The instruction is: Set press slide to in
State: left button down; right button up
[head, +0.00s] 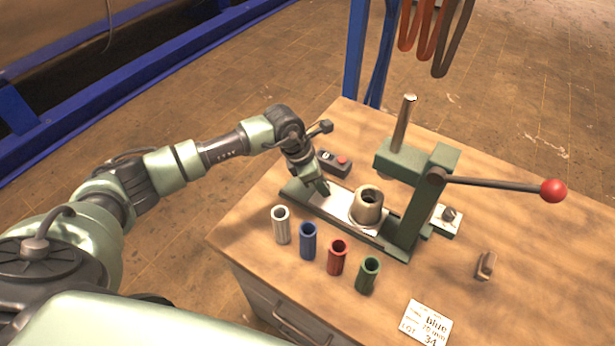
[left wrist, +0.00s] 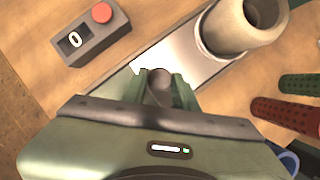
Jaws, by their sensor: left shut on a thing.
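The press slide (head: 334,207) is a pale metal plate on the green base of the arbor press (head: 412,215). It carries a thick beige metal cup (head: 367,206), which stands left of the press head and column. My left gripper (head: 323,188) is low at the slide's left end. In the left wrist view, its fingers (left wrist: 161,88) close around a short grey round knob (left wrist: 160,78) at the end of the slide (left wrist: 180,58). The cup (left wrist: 240,27) stands further along the plate. The knob is hidden in the head view. My right gripper is not in view.
White (head: 281,225), blue (head: 308,241), red (head: 337,257) and green (head: 368,275) tubes stand in front of the press. A control box (head: 334,163) with a red button lies behind the slide. A red-knobbed lever (head: 500,185) reaches right. A label card (head: 426,323) lies at the front.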

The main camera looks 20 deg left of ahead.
aim_at(338, 197)
pick_arm(q)
jog(key=d, duration=0.2)
jog(key=shift+s+d+r, duration=0.1)
jog(key=shift+s+d, duration=0.05)
jog(key=shift+d, duration=0.25)
jog(key=c, duration=1.3)
grip_release()
jog(key=shift+o, duration=0.9)
jog(key=shift+d, duration=0.1)
jog(key=b+v, duration=0.2)
jog(key=v, duration=0.5)
jog(key=shift+r+b, duration=0.3)
jog(key=shift+r, duration=0.05)
